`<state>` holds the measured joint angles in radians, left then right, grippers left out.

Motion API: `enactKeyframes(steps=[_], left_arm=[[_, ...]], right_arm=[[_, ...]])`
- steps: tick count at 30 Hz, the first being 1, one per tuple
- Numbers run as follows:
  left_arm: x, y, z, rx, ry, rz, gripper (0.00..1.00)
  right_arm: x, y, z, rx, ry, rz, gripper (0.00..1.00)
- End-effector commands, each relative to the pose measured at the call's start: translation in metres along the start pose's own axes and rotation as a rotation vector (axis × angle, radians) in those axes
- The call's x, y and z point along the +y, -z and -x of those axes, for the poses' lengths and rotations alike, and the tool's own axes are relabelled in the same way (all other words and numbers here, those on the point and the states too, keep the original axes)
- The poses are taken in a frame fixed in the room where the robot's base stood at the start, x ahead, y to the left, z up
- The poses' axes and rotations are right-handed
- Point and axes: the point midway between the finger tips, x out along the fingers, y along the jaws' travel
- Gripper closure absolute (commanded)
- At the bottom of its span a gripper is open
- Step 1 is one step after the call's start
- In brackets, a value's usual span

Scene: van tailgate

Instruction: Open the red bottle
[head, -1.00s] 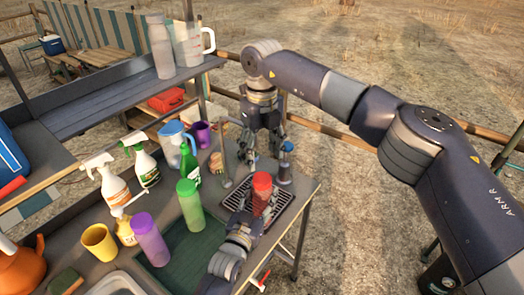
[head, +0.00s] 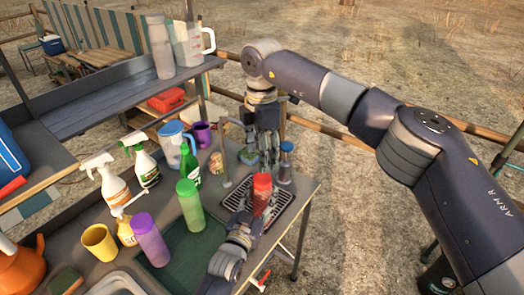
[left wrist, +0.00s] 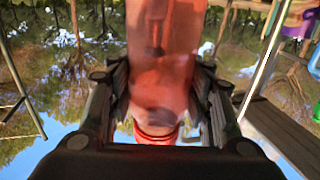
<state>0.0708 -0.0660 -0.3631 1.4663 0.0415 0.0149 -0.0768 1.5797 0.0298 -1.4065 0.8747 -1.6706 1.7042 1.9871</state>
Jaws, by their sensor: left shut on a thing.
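The red bottle (head: 261,196) stands upright over the drip grille at the counter's right end, its red cap (head: 262,179) on top. My left gripper (head: 254,211) is shut on the bottle's body below the cap. In the left wrist view, the translucent red bottle (left wrist: 160,70) fills the space between both fingers, with its red cap end (left wrist: 157,132) low in the picture. My right gripper (head: 268,158) points down just behind the red bottle, apart from the cap as far as I can see. Its finger opening is unclear.
A blue-capped bottle (head: 286,162) stands close to the right gripper. A green bottle (head: 190,205), a purple bottle (head: 150,238), a yellow cup (head: 99,242) and spray bottles (head: 113,186) crowd the counter at left. The drip grille (head: 284,205) lies near the counter's right edge.

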Motion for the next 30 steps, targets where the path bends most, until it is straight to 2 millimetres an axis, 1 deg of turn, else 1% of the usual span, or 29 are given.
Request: enactKeyframes(steps=[3, 6, 11, 14, 21, 24, 27, 30], left_arm=[[0.0, 0.0, 0.0, 0.0, 0.0, 0.0, 1.0], [0.0, 0.0, 0.0, 0.0, 0.0, 0.0, 1.0], [0.0, 0.0, 0.0, 0.0, 0.0, 0.0, 1.0], [0.0, 0.0, 0.0, 0.0, 0.0, 0.0, 1.0], [0.0, 0.0, 0.0, 0.001, 0.0, 0.0, 1.0], [0.0, 0.0, 0.0, 0.001, 0.0, 0.0, 1.0], [0.0, 0.0, 0.0, 0.0, 0.0, 0.0, 1.0], [0.0, 0.0, 0.0, 0.0, 0.0, 0.0, 1.0]], right_arm=[[0.0, 0.0, 0.0, 0.0, 0.0, -0.135, 0.42], [0.0, 0.0, 0.0, 0.0, 0.0, -0.212, 0.42], [0.0, 0.0, -0.005, 0.001, 0.001, -0.265, 0.42], [0.0, 0.0, -0.016, 0.001, 0.003, -0.269, 0.42], [-0.001, 0.0, -0.054, 0.001, 0.003, -0.268, 0.42], [0.0, 0.0, -0.066, 0.0, 0.002, -0.267, 0.42], [0.0, 0.0, -0.075, 0.001, 0.001, -0.267, 0.42], [0.0, 0.0, -0.079, 0.001, 0.0, -0.267, 0.42]])
